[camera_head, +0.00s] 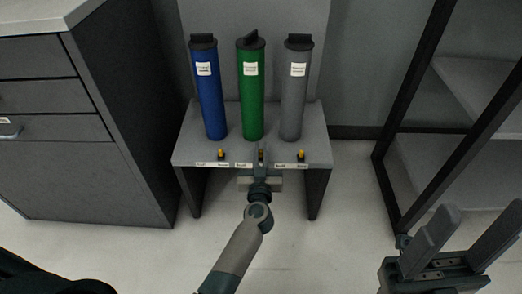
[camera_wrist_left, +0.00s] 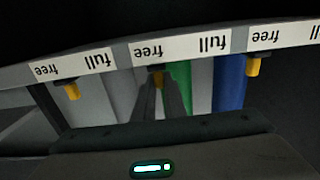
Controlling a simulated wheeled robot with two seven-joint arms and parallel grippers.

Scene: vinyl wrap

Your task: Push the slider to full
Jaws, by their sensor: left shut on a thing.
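A low grey stand (camera_head: 185,150) holds a blue roll (camera_head: 210,95), a green roll (camera_head: 251,95) and a grey roll (camera_head: 296,95). Each roll has a yellow slider knob in front of it. My left gripper (camera_head: 261,157) is shut on the middle knob, in front of the green roll. In the upside-down left wrist view the middle yellow knob (camera_wrist_left: 158,78) sits between the fingers, by the word "free"; "full" is to its right there. The left yellow knob (camera_head: 221,153) and right yellow knob (camera_head: 301,154) also sit near "free". My right gripper (camera_head: 457,242) is open and empty.
A dark drawer cabinet (camera_head: 110,110) stands left of the stand. A black-framed shelf (camera_head: 425,110) stands to the right. The floor (camera_head: 330,215) around the stand is clear.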

